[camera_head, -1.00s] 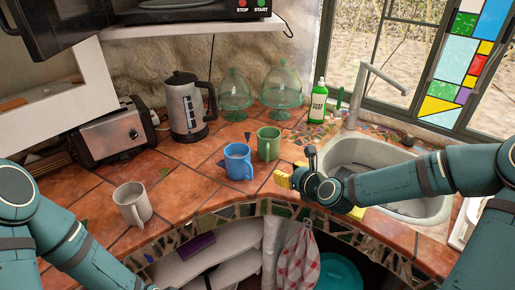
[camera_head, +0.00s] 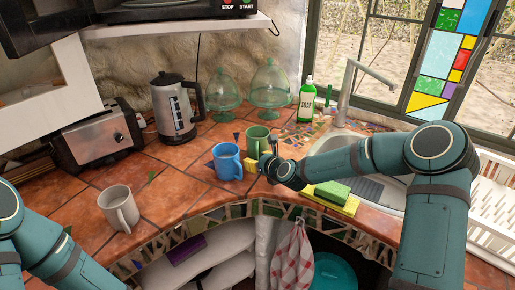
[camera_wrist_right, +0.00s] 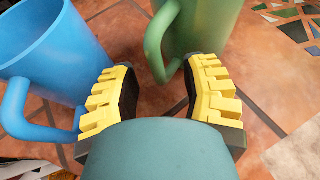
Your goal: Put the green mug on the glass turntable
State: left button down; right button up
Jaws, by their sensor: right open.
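The green mug (camera_head: 258,138) stands upright on the tiled counter, behind and right of the blue mug. My right gripper (camera_head: 252,166) is low in front of it, open and empty. In the right wrist view, its yellow-padded fingers (camera_wrist_right: 160,85) are apart. The green mug's handle (camera_wrist_right: 155,48) reaches towards the gap between them, and the left finger is close to the blue mug (camera_wrist_right: 55,50). I cannot tell whether anything touches. The microwave (camera_head: 185,14) is cut off at the top, and I cannot make out the glass turntable clearly. My left gripper is out of frame.
The blue mug (camera_head: 227,162) stands close beside the gripper. A grey mug (camera_head: 119,208) is at the front left. A kettle (camera_head: 173,110), toaster (camera_head: 98,140) and glass domes (camera_head: 268,85) stand behind. A green sponge (camera_head: 332,191) lies near the sink at right.

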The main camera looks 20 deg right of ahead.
aim_at(257, 147)
jog(key=shift+w+f, duration=0.15)
jog(key=shift+w, duration=0.15)
grip_shut()
jog(key=shift+a, duration=0.1)
notch_tip(257, 147, up, 10)
jog(key=shift+f+p, duration=0.25)
jog(key=shift+p, duration=0.75)
jog(key=shift+r, duration=0.35)
